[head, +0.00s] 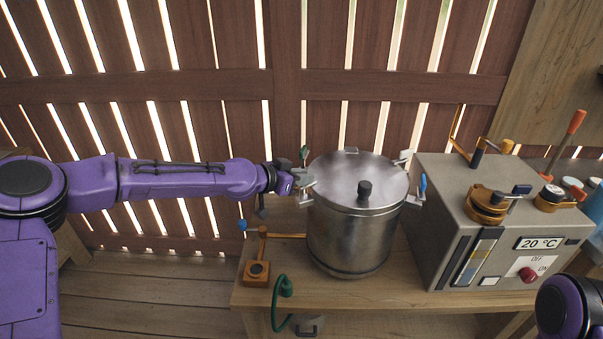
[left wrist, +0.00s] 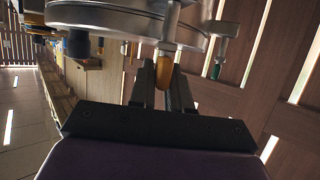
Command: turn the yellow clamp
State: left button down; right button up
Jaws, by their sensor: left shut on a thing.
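A steel pot (head: 345,238) with a lid (head: 335,182) and black knob stands on the wooden table. Clamps sit around its rim; one has a green handle (head: 304,153) and one a blue handle (head: 422,183). My left gripper (head: 301,181) is at the left side of the rim. In the left wrist view the yellow clamp (left wrist: 164,66) hangs down from the rim, with its handle between my left fingers (left wrist: 164,82), which are shut on it. In the head view the gripper hides the yellow handle. My right gripper is out of view.
A grey control box (head: 450,225) with a 20 °C display and red knob (head: 528,275) stands right of the pot. A valve block (head: 257,273) and a green hose (head: 274,312) are at the table's (head: 390,293) left front. A slatted wall is behind.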

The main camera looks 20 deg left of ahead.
pick_arm(q)
jog(key=n+y+p, duration=0.3)
jog(key=y, duration=0.1)
jog(key=n+y+p, duration=0.3)
jog(key=p, duration=0.1)
jog(key=n+t+y+p, duration=0.1)
jog(key=n+y+p, duration=0.3)
jog(key=shift+d+r+y, duration=0.1)
jog(key=shift+r+y, duration=0.2)
jog(key=shift+r, duration=0.05)
jog(key=shift+n+y+p, duration=0.45)
jog(key=shift+n+y, duration=0.05)
jog(key=shift+y, duration=0.1)
jog(key=n+y, duration=0.1)
jog(key=n+g+y, duration=0.1)
jog(key=shift+f+n+g+p, duration=0.25)
jog(key=shift+n+g+p, duration=0.05)
jog(key=shift+p, duration=0.1)
jog(key=shift+n+g+y+b, duration=0.3)
jog(key=shift+n+g+y, duration=0.8)
jog(key=shift+n+y, duration=0.35)
jog(key=c, duration=1.2)
grip_release()
jog(key=shift+w+f, duration=0.1)
jog(key=shift+o, duration=0.2)
